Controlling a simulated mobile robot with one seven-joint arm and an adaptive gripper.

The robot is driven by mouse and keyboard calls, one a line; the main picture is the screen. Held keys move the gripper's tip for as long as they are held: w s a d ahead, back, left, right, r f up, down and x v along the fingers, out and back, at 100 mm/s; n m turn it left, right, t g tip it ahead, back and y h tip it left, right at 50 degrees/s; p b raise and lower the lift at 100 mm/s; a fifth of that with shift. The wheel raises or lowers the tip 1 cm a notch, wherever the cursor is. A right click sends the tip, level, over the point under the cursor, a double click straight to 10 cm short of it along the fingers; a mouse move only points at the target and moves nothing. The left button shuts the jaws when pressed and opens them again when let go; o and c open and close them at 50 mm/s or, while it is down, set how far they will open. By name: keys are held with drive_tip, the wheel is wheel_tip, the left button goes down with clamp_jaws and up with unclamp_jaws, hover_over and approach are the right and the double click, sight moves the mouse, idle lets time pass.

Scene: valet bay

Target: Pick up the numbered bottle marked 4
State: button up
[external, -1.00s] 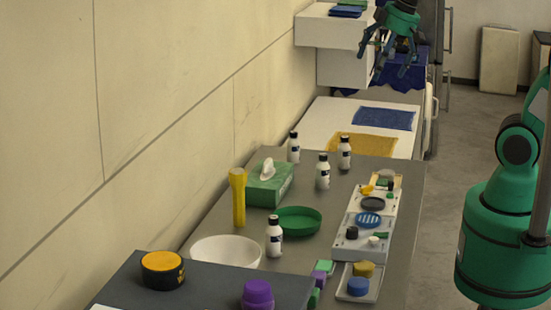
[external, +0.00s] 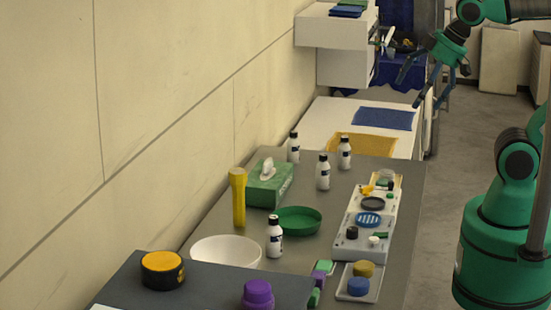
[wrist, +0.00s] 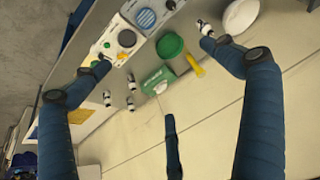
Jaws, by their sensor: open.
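Several white bottles with black caps stand upright on the grey bench. In the external view one bottle (external: 274,240) is near the white bowl, and three are farther back: a left one (external: 294,150), a middle one (external: 323,174) and a right one (external: 345,155). Their numbers are too small to read, so I cannot tell which is 4. My gripper (external: 432,82) is open and empty, high above the far right end of the bench, apart from every bottle. In the wrist view its spread fingers (wrist: 160,76) frame the bench, with the three grouped bottles (wrist: 130,103) between them.
A green tissue box (external: 270,186), yellow flashlight (external: 238,198), green dish (external: 298,220) and white bowl (external: 226,251) stand along the wall side. A grey panel with round parts (external: 348,238) lies at right. A dark box top (external: 210,285) is in front. Bare bench lies between bottles and panel.

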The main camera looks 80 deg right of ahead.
drive_tip(key=c, duration=0.8)
drive_tip(key=shift+c, duration=0.2)
drive_tip(key=w+d+r+g, duration=0.1)
drive_tip(key=w+d+g, duration=0.1)
drive_tip(key=w+d, duration=0.9)
drive_tip(key=n+g, duration=0.2)
drive_tip(key=g, duration=0.2)
hover_over(346, 137)
wheel_tip(346, 137, down, 24)
drive_tip(key=shift+w+f, duration=0.15)
drive_tip(key=shift+f, duration=0.1)
drive_tip(key=shift+d+f, duration=0.2)
